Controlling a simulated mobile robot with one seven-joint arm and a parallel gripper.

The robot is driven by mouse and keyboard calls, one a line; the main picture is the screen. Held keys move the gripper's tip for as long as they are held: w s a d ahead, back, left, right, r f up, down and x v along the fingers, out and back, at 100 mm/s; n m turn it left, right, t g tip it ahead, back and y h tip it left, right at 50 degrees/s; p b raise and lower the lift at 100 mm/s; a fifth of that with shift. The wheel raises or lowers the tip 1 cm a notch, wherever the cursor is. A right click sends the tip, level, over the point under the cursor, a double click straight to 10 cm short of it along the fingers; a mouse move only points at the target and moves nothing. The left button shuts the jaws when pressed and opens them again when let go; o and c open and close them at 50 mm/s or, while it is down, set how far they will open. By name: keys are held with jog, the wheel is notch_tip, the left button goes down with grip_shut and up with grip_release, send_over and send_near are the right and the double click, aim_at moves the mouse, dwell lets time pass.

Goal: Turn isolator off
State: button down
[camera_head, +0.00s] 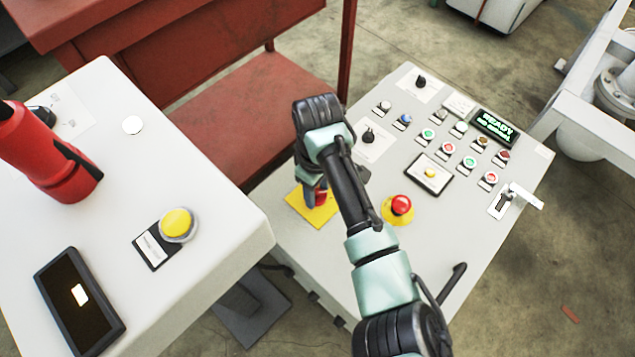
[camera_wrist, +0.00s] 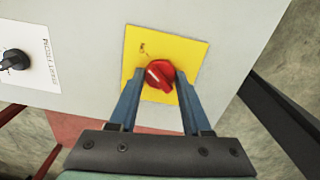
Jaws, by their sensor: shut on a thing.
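The isolator is a red rotary knob (camera_wrist: 160,74) on a yellow plate (camera_wrist: 190,52), seen in the wrist view. My gripper (camera_wrist: 160,82) is shut on the red knob, with one blue finger on each side of it. The knob's white mark points to the upper left of the wrist view. In the head view the yellow plate (camera_head: 296,204) lies on the left part of the grey control panel (camera_head: 300,258). There the red knob (camera_head: 321,196) is partly hidden by my gripper (camera_head: 318,190).
A red emergency stop button (camera_head: 401,204) sits right of my arm. Several small buttons and a green-lit display (camera_head: 494,127) are farther right. A white console (camera_head: 200,275) with a yellow button (camera_head: 175,223) stands left. A red metal frame (camera_head: 235,100) is behind.

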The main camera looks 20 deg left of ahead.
jog(key=n+p, duration=0.2)
jog(key=p, duration=0.1)
jog(key=shift+s+r+n, duration=0.1)
jog(key=shift+r+n, duration=0.15)
jog(key=shift+n, duration=0.05)
jog(key=n+p, duration=0.3)
jog(key=n, duration=0.2)
jog(key=shift+f+n, duration=0.15)
jog(key=shift+n, duration=0.15)
jog(key=n+p, duration=0.2)
jog(key=n, duration=0.2)
jog(key=shift+f+n+p, duration=0.1)
jog(key=shift+n+p, duration=0.4)
jog(key=shift+n, duration=1.6)
jog(key=shift+c, duration=1.8)
grip_release()
